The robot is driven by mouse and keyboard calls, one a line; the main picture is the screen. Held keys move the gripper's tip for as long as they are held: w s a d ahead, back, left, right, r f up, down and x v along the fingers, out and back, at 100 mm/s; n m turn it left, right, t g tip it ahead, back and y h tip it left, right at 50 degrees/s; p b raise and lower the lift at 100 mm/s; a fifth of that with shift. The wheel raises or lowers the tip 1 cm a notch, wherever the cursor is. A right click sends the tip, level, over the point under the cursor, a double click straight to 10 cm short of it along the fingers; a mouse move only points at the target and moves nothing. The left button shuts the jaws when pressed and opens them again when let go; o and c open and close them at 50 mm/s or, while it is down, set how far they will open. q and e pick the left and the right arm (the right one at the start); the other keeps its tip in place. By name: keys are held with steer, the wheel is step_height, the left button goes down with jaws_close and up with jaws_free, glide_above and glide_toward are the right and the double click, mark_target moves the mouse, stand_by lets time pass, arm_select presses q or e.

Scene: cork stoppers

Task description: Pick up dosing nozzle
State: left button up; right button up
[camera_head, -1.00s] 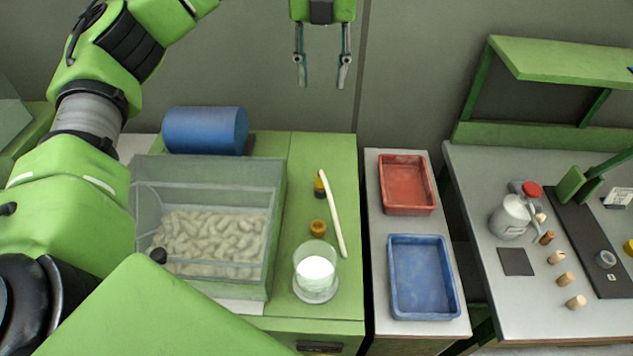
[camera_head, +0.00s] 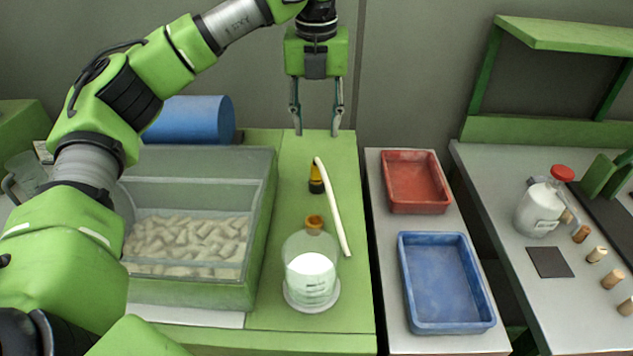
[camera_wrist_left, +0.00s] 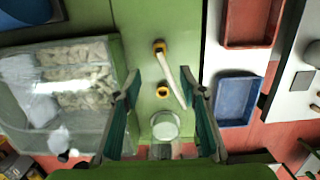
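A small yellow-and-black piece (camera_head: 316,178), which looks like the dosing nozzle, stands on the green worktop (camera_head: 297,160). It also shows in the left wrist view (camera_wrist_left: 159,47). A long white tube (camera_head: 332,205) lies beside it, its upper end close to the piece; I cannot tell whether they are joined. My left gripper (camera_head: 317,133) points down, open and empty, above and behind the piece. In the left wrist view its fingers (camera_wrist_left: 163,85) are spread wide, with the piece beyond them. My right gripper is not in view.
An orange ring-like piece (camera_head: 314,222) and a glass beaker with white contents (camera_head: 312,277) stand in front. A clear bin of corks (camera_head: 262,225) is left. Red (camera_head: 415,207) and blue (camera_head: 447,326) trays lie right. A white jug (camera_head: 540,212) stands farther right.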

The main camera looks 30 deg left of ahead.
mark_target(317, 163)
arm_select(q)
steer(key=f, duration=0.5)
steer(key=w+f+p, duration=0.1)
steer(key=f, duration=0.1)
steer(key=shift+a+f, duration=0.25)
steer(key=f, duration=0.1)
steer(key=f+p, duration=0.1)
steer(key=f, duration=0.2)
steer(key=shift+w+a+f, duration=0.1)
steer(key=shift+w+a, duration=0.1)
steer(key=shift+w, duration=0.1)
steer(key=shift+w+f+p, duration=0.1)
steer(key=shift+f+p, duration=0.2)
steer(key=shift+f, duration=0.2)
jaws_close()
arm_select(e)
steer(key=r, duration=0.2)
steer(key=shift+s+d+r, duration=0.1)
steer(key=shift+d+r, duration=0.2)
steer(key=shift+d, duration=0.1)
